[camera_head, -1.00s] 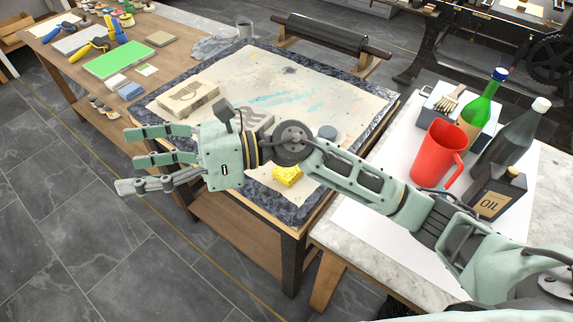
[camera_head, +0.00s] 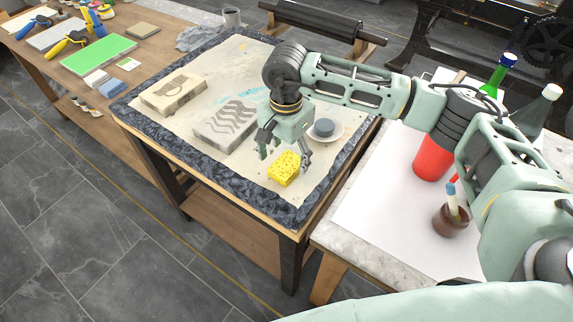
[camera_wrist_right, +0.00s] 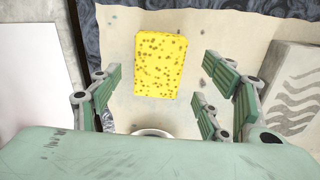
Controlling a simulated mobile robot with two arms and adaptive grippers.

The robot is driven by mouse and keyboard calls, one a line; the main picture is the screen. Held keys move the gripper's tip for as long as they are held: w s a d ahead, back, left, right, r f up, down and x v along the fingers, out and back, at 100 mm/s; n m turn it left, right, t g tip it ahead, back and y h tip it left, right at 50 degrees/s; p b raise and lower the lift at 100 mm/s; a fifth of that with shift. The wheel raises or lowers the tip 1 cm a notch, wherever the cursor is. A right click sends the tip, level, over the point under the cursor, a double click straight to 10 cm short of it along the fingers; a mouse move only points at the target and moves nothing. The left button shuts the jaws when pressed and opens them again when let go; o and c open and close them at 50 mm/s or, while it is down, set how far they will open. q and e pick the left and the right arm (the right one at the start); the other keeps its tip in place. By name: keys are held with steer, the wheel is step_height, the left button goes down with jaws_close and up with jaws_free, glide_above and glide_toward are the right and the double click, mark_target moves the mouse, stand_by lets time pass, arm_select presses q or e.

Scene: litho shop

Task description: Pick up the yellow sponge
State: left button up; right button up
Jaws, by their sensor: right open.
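The yellow sponge (camera_head: 285,169) lies on the light sheet near the front corner of the middle table. My right gripper (camera_head: 285,160) points down just above and behind it, with fingers apart. In the right wrist view the sponge (camera_wrist_right: 161,65) lies beyond the spread fingers of the gripper (camera_wrist_right: 160,92), between their lines, and nothing is held. I cannot tell if any finger touches it. My left gripper is not in view.
Beside the sponge are a block with wavy lines (camera_head: 225,123) and a saucer with a grey round piece (camera_head: 324,129). A second printed block (camera_head: 173,92) lies farther left. On the right table stand a red jug (camera_head: 432,158), a brown pot with a brush (camera_head: 451,219) and bottles (camera_head: 490,88).

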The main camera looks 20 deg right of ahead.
mark_target(287, 164)
steer(key=shift+s+f, duration=0.15)
steer(key=shift+f, duration=1.55)
steer(key=shift+c, duration=0.2)
steer(key=c, duration=1)
steer(key=shift+r, duration=0.15)
steer(key=shift+r, duration=0.65)
step_height(287, 164, up, 3)
steer(key=shift+d+f+b, duration=0.1)
steer(key=shift+d+b, duration=0.05)
steer(key=shift+b, duration=0.3)
steer(key=s+d+r+b, duration=0.2)
steer(key=s+d+r, duration=0.4)
steer(key=d, duration=0.3)
steer(key=shift+s+d+r, duration=0.15)
steer(key=shift+s+r, duration=0.2)
steer(key=shift+s, duration=0.1)
